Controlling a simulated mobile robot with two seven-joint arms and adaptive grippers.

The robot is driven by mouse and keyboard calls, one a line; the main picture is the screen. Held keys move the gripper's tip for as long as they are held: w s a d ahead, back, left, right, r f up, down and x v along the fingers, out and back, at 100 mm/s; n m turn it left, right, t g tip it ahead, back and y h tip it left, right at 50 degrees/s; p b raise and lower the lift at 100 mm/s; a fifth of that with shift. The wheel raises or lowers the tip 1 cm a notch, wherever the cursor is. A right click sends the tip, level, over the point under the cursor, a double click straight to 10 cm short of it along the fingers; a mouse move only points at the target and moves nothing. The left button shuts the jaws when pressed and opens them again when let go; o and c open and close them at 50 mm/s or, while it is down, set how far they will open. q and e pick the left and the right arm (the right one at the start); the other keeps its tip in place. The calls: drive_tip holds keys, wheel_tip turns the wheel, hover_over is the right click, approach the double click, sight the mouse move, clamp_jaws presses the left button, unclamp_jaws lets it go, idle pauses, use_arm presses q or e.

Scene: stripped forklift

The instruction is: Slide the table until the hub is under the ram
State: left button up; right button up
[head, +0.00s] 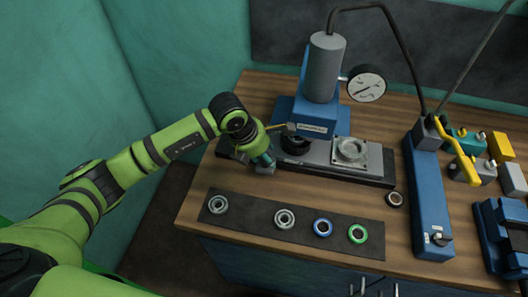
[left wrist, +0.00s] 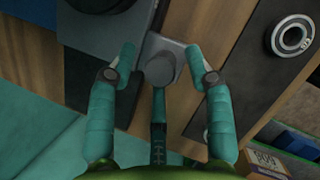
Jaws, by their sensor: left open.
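The grey sliding table (head: 320,155) sits on a dark rail under the blue press. The hub (head: 350,150), a round metal piece in a square block, stands on the table, to the right of the ram. The ram's grey cylinder (head: 325,68) stands upright above a dark ring (head: 296,144). My left gripper (head: 264,160) is at the table's left end. In the left wrist view its two teal fingers (left wrist: 162,60) are open, one on either side of a grey round knob (left wrist: 160,71). I cannot tell if they touch it. My right gripper is not in view.
A dark mat (head: 255,214) with several bearing rings lies along the front edge. A loose ring (head: 395,199) lies right of the rail. A blue pump (head: 428,205) with a yellow lever (head: 458,150) stands further right. A dial gauge (head: 368,84) sits beside the ram.

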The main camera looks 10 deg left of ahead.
use_arm(q)
clamp_jaws()
drive_tip(key=shift+d+f+b, duration=0.1)
drive_tip(key=shift+d+b, duration=0.85)
drive_tip(key=shift+d, duration=0.9)
drive_tip(key=shift+s+d+r, duration=0.1)
drive_tip(key=shift+d+r, duration=0.05)
drive_tip(key=shift+r, duration=0.05)
unclamp_jaws()
drive_tip(key=shift+d, duration=0.2)
drive_tip(key=shift+a+f, duration=0.1)
drive_tip(key=shift+a, duration=0.1)
